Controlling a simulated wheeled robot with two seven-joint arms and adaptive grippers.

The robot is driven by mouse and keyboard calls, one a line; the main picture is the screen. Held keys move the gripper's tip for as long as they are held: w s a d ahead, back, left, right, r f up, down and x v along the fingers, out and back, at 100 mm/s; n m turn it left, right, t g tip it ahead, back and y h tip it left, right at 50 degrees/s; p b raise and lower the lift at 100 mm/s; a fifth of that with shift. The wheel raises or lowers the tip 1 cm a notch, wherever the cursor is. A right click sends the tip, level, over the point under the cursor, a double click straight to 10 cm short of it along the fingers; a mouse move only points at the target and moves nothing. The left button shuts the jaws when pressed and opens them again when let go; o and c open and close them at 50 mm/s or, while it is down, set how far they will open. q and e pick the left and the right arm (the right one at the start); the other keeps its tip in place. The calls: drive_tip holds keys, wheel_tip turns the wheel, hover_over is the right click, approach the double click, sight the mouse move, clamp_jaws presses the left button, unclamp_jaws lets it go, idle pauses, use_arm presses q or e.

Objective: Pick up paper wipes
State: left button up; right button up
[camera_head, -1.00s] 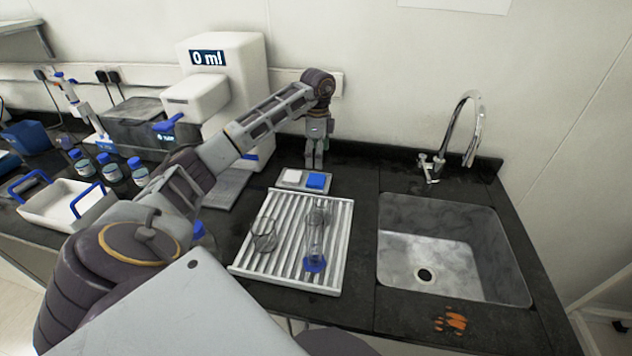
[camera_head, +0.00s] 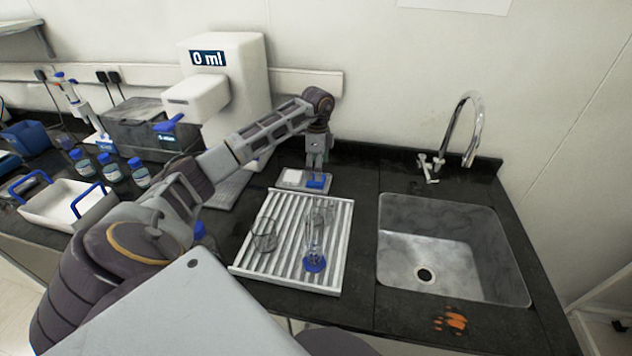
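A small grey tray (camera_head: 328,187) stands on the dark counter behind the drying rack. It holds a flat white square (camera_head: 292,176) on the left and a flat blue piece (camera_head: 315,182) on the right; I cannot tell for sure which is the paper wipes. My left gripper (camera_head: 316,172) points straight down, its fingertips right at the blue piece and partly hiding it. It is too small to tell whether the fingers are closed on the piece. My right gripper is not in view.
A white ribbed drying rack (camera_head: 291,274) holds a glass beaker (camera_head: 265,235) and a glass cylinder with a blue base (camera_head: 314,262). A sink (camera_head: 455,255) with a tall tap (camera_head: 470,140) is to the right. A white dispenser (camera_head: 240,80) stands at the left.

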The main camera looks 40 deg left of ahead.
use_arm(q)
drive_tip(key=shift+s+d+f, duration=0.1)
drive_tip(key=shift+s+f, duration=0.05)
drive_tip(key=shift+f, duration=0.7)
wheel_tip(320, 180, down, 2)
drive_tip(key=shift+f, duration=0.3)
drive_tip(key=c, duration=0.8)
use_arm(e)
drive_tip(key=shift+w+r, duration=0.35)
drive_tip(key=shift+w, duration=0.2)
